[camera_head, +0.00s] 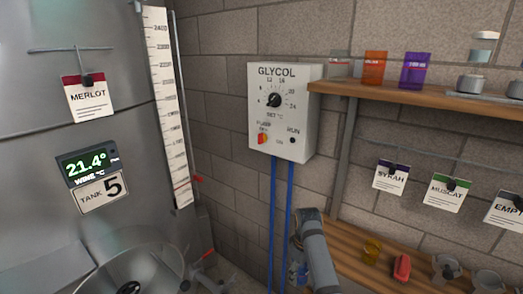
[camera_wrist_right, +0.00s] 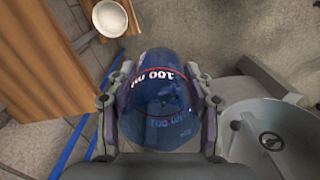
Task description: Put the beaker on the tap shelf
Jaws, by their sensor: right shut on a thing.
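The beaker (camera_wrist_right: 160,100) is clear blue with white "100 ml" lettering and a red line, and fills the middle of the right wrist view. My right gripper (camera_wrist_right: 160,105) is shut on it, one finger on each side. In the head view my right arm reaches in from below, and a bit of the blue beaker (camera_head: 294,272) shows beside the wrist, in front of the blue pipes. The tap shelf cannot be told for sure. Red-handled tank fittings (camera_head: 208,254) show at the bottom. My left gripper is not in view.
A steel tank (camera_head: 120,140) with a round hatch (camera_head: 130,280) is at left. A glycol box (camera_head: 285,105) hangs on the wall. A lower wooden shelf (camera_head: 345,262) holds small items; an upper shelf (camera_head: 420,97) holds coloured beakers. A white cup (camera_wrist_right: 110,19) shows in the wrist view.

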